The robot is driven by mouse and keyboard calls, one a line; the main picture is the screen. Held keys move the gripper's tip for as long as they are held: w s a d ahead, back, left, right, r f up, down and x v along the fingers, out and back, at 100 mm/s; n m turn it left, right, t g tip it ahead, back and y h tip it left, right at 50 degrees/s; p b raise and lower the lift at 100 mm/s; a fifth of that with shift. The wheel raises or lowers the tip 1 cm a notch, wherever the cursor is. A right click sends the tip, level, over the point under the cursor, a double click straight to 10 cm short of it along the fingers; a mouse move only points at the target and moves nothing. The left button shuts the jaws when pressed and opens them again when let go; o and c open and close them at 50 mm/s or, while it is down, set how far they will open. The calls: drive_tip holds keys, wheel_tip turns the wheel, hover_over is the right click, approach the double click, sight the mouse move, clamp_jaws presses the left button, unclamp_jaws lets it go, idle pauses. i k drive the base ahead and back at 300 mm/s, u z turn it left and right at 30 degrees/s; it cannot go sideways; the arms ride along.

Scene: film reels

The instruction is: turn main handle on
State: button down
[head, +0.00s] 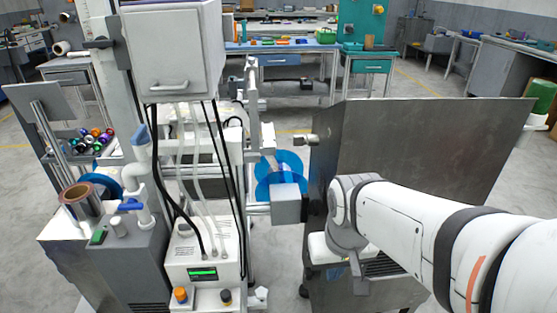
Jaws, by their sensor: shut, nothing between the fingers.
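Several handles show in the head view, and I cannot tell which is the main one. A dark lever (101,43) sticks out at the left side of a white cabinet (160,50). A blue handle (140,134) stands on a white pipe, and a flat blue handle (129,206) lies lower on the pipework. My gripper (358,280) is at the right, pointing down in front of a large grey metal panel. It is shut and empty, well apart from all these handles. Part of it is hidden by my wrist.
A control box (203,255) with a green display and orange and black knobs stands at lower centre. Black cables and clear hoses hang above it. Blue reels (282,172) sit behind a grey block (289,204). The grey panel (420,145) stands behind my arm.

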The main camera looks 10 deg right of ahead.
sight(308, 207)
drive_tip(key=u, duration=1.5)
drive_tip(key=i, duration=0.65)
drive_tip(key=z, duration=1.95)
